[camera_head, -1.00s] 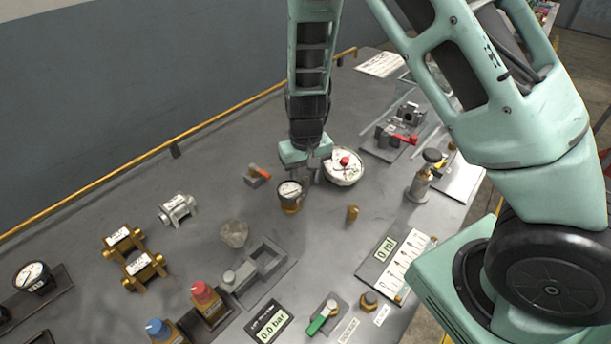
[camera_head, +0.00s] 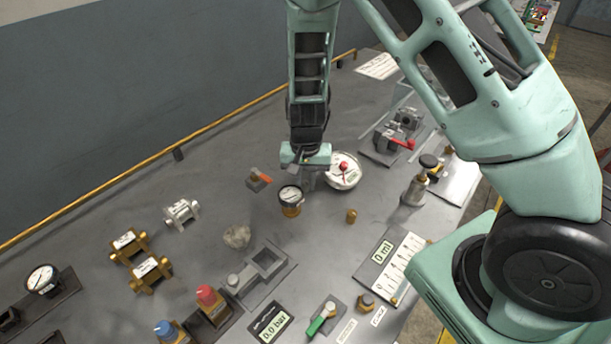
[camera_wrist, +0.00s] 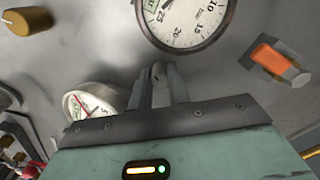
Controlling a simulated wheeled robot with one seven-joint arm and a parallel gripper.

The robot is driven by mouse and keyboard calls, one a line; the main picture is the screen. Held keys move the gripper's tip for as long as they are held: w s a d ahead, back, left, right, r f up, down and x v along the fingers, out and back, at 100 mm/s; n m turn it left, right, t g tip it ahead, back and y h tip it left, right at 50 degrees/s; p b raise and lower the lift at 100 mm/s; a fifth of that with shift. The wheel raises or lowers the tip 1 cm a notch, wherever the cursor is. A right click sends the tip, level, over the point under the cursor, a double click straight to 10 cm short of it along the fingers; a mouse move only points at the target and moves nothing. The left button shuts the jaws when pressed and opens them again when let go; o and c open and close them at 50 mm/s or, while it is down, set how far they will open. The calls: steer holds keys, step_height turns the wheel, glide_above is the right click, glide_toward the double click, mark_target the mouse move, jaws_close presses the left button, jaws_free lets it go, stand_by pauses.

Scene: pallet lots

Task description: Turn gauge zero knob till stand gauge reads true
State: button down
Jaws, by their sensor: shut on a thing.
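My gripper (camera_head: 308,180) points down between two gauges. In the wrist view its fingers (camera_wrist: 162,85) are close together on a small grey piece (camera_wrist: 158,72), mostly hidden, that I cannot clearly identify as the zero knob. A white dial gauge with red on its face (camera_head: 343,172) is just right of the gripper; its dial also shows beside the fingers in the wrist view (camera_wrist: 95,101). A brass-bottomed round gauge (camera_head: 291,197) stands left of the gripper, its bar dial (camera_wrist: 188,18) large in the wrist view. Another gauge (camera_head: 42,279) sits on a dark stand at far left.
An orange-handled part (camera_head: 259,179) lies left of the gripper and a brass knob (camera_head: 351,216) to its lower right. A red-levered clamp (camera_head: 398,140) is at the right. Brass valve blocks (camera_head: 130,244) and a 0.0 bar display (camera_head: 270,323) stand nearer. The table's back-left side is clear.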

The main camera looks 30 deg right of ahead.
mark_target(306, 182)
stand_by(0.3)
steer(key=c, duration=1.3)
jaws_free()
steer(key=shift+r, duration=0.1)
step_height(306, 182, up, 17)
steer(key=shift+r, duration=0.1)
steer(key=s+a+r+n, duration=0.1)
steer(key=s+a+n, duration=0.2)
steer(key=s, duration=0.5)
steer(key=s+a+r+n, duration=0.1)
steer(key=s+a+n, duration=0.3)
steer(key=s+n, duration=0.2)
steer(key=s+a+r+n, duration=0.2)
steer(key=s+a+n, duration=0.2)
steer(key=s, duration=0.7)
steer(key=shift+a+n+y, duration=0.2)
steer(key=shift+n+y, duration=0.1)
steer(key=shift+n, duration=0.1)
steer(key=shift+w, duration=0.1)
